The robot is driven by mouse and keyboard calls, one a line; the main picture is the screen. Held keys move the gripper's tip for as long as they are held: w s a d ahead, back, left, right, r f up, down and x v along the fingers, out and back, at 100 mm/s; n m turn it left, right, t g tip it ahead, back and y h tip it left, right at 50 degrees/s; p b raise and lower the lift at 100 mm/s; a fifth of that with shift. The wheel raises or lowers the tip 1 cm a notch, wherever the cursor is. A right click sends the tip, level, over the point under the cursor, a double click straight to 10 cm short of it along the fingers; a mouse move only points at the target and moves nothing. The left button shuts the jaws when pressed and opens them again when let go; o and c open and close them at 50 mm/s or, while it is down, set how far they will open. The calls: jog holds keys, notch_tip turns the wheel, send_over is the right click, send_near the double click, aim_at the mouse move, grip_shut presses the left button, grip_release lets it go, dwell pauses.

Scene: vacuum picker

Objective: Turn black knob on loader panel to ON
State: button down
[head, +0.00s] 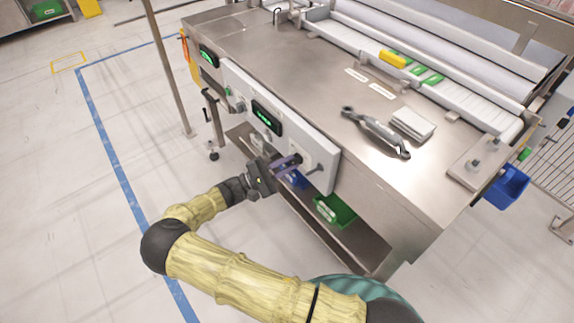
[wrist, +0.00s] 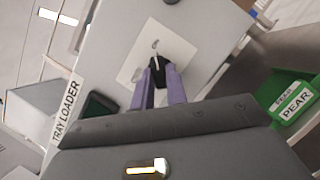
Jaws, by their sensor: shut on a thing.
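The loader panel (head: 315,145) is a light grey face on the side of the steel machine. In the wrist view the panel (wrist: 120,45) carries the words TRAY LOADER. The black knob (wrist: 157,62) has a white pointer line and sits on a pale square plate (wrist: 180,52). My gripper (wrist: 161,78) has its two purple fingers on either side of the knob and is shut on it. In the head view my gripper (head: 291,161) is at the panel's lower right and hides the knob. The ON marking is too small to read.
A green display (head: 266,117) is on the panel, left of my gripper. A grey wrench-like tool (head: 376,132) lies on the steel top. Floor to the left is clear.

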dwell(0.4)
jog(key=c, duration=1.4)
grip_release()
jog(key=b+v, duration=0.1)
jog(key=v, duration=1.6)
jog(key=shift+a, duration=0.25)
